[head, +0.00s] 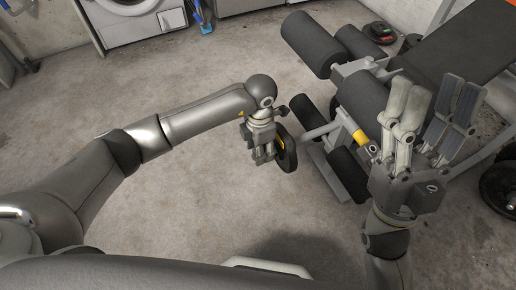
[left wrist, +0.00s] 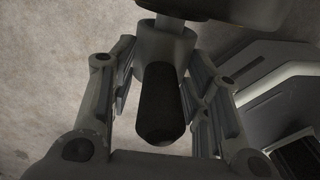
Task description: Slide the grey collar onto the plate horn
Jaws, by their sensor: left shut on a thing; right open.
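My left gripper (head: 264,157) is shut and sits just left of a black disc-shaped plate (head: 287,150). In the left wrist view, the fingers (left wrist: 160,120) close around the grey collar (left wrist: 166,48), whose black rounded handle (left wrist: 160,103) points toward my palm. A grey bar, apparently the plate horn (head: 319,131), reaches left from the machine frame toward the plate. My right gripper (head: 430,112) is open and empty, raised at the right.
A washing machine (head: 128,20) stands at the back left. The concrete floor (head: 190,180) around my left arm is clear.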

